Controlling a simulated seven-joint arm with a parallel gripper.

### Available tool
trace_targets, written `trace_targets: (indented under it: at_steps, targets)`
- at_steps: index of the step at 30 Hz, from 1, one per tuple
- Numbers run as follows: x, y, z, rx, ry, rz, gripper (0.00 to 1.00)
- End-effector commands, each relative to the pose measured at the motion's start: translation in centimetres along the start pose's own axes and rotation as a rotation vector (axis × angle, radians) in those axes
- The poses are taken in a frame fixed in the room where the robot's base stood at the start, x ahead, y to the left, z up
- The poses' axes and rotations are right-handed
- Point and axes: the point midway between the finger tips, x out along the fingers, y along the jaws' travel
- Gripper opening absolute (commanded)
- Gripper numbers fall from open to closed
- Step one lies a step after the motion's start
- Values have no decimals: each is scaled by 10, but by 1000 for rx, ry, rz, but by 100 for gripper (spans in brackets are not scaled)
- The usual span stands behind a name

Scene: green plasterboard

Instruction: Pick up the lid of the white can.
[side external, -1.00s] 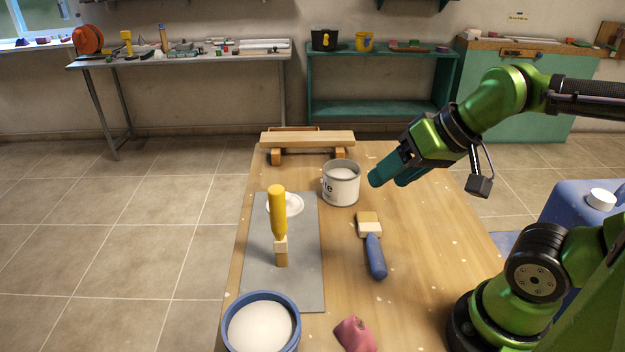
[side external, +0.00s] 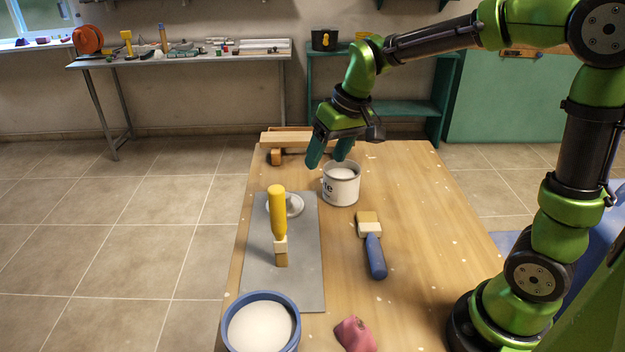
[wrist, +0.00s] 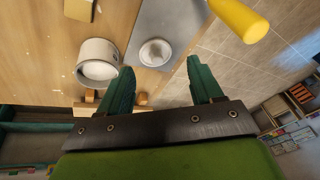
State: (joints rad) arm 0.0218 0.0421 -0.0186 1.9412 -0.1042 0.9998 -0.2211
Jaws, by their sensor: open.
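The white can (side external: 341,190) stands upright and open on the wooden table, with pale contents inside. It also shows in the wrist view (wrist: 97,66), left of my fingers. Its round whitish lid (side external: 294,205) lies on the grey sheet left of the can, partly hidden by the yellow-handled tool (side external: 278,215). In the wrist view the lid (wrist: 155,52) appears between my fingertips, some distance beyond them. My gripper (side external: 327,162) is open and empty, fingers pointing down, above the table near the can's upper left. It also shows in the wrist view (wrist: 160,67).
The yellow-handled tool stands upright on the grey sheet (side external: 300,285), close to the lid. A wooden plank (side external: 307,139) lies at the table's far end. A blue-handled brush (side external: 374,250), a blue tub (side external: 261,325) and a pink cloth-like object (side external: 355,335) are nearer.

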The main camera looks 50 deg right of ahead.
Motion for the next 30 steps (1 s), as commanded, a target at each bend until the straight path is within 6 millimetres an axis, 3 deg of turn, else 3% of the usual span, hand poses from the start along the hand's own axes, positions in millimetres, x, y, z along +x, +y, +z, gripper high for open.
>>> trace_targets:
  at_steps: [3, 7, 9, 12, 17, 30]
  targets:
    - [34, 6, -40, -96, -47, 27, 65]
    - [58, 10, -74, -211, -70, 47, 65]
    - [62, 11, -90, -273, -65, 55, 65]
    - [50, 8, -104, -347, -38, 60, 65]
    - [66, 10, -100, -381, -53, 57, 65]
    - [154, 15, -97, -379, -50, 57, 65]
